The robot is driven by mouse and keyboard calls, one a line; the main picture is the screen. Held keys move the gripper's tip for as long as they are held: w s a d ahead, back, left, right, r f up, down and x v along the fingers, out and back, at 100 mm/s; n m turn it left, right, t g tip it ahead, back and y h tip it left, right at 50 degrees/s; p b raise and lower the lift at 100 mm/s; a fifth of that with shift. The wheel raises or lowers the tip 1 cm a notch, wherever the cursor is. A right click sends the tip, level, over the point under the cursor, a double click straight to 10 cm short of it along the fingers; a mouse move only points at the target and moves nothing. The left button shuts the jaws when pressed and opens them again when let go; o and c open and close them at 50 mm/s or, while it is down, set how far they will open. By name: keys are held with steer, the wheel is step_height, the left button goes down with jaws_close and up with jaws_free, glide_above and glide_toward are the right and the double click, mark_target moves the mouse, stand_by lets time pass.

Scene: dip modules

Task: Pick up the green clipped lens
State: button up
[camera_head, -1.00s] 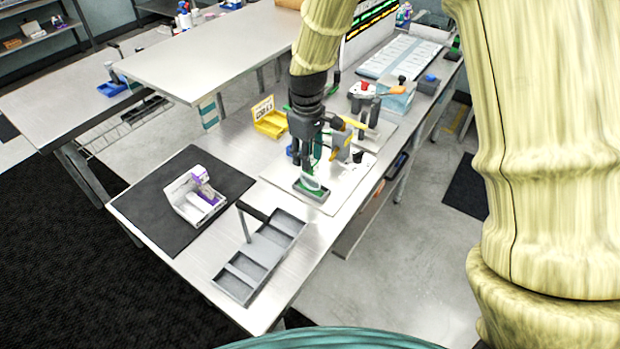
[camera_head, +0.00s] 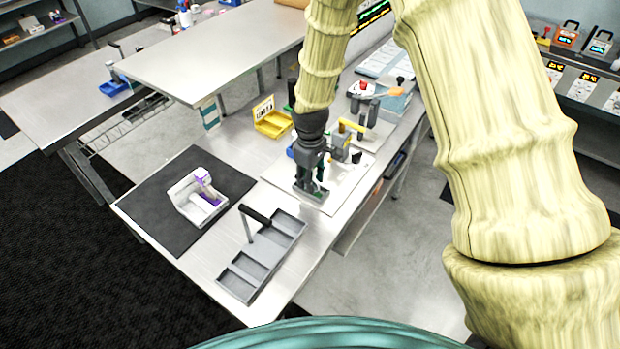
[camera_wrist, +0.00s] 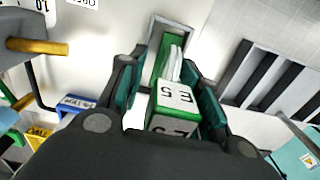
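The green clipped lens, a green block with a white label reading "E5" (camera_wrist: 174,96), is between the fingers of my gripper in the wrist view. A pale piece stands beyond the label, within a grey-rimmed holder (camera_wrist: 180,21). My gripper (camera_wrist: 170,88) is open, with teal pads on either side of the block. A gap shows on the left; the right pad is very close, and I cannot tell whether it touches. In the head view my gripper (camera_head: 309,183) is down at the grey holder (camera_head: 321,199) on a white board, hiding most of the lens.
A grey compartment tray with a black handle (camera_head: 284,219) lies at the table's front. A white and purple device (camera_head: 183,196) sits on a dark mat to the left. A yellow bin (camera_head: 270,125) and a yellow-handled fixture (camera_head: 350,126) stand behind my gripper.

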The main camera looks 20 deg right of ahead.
steer(key=shift+f, duration=0.55)
jaws_close()
steer(key=shift+w+r, duration=0.1)
steer(key=shift+r, duration=0.05)
